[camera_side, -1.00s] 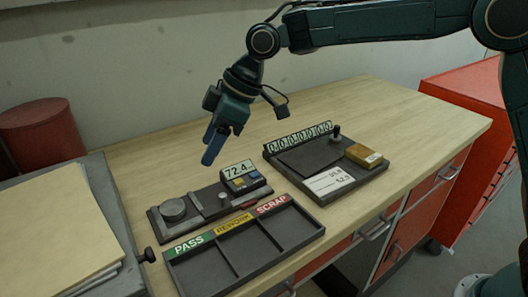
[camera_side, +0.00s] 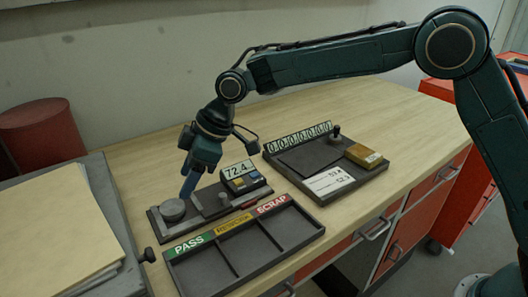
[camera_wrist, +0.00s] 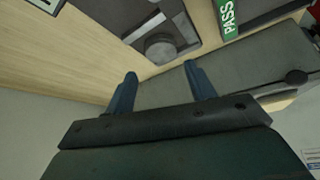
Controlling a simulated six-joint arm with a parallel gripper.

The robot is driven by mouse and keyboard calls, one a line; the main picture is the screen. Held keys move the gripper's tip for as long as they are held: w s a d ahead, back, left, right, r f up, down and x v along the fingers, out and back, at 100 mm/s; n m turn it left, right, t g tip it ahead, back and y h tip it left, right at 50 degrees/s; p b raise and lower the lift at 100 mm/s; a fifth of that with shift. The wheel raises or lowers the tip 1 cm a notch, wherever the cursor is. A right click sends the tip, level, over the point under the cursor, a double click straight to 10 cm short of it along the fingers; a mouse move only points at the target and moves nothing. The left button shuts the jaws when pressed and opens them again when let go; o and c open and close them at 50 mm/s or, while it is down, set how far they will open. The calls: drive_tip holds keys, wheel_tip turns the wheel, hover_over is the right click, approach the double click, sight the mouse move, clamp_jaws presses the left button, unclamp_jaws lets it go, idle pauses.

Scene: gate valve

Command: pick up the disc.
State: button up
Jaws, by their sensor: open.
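A round grey disc (camera_side: 173,209) lies flat at the left end of a dark measuring fixture (camera_side: 226,206). The disc also shows in the wrist view (camera_wrist: 160,49), beyond my fingertips and roughly between their lines. My gripper (camera_side: 187,190) is low over the left part of the fixture, close to the disc on its right side in the side view. In the wrist view its two blue fingers (camera_wrist: 160,75) are apart with nothing between them. Whether a finger touches the fixture, I cannot tell.
A tray with compartments marked PASS, REWORK and SCRAP (camera_side: 241,233) stands in front of the fixture. A 72.4 display (camera_side: 239,170) sits at its right end. A dark board (camera_side: 371,184) with a yellow block lies to the right. A grey case (camera_side: 120,217) with papers is at left.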

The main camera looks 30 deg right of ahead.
sight(173, 206)
drive_tip(key=shift+x, duration=1.1)
drive_tip(key=shift+x, duration=2.55)
drive_tip(key=shift+c, duration=0.2)
drive_tip(key=c, duration=0.9)
drive_tip(key=shift+c, duration=0.2)
drive_tip(key=shift+r, duration=0.2)
drive_tip(key=shift+r, duration=9.75)
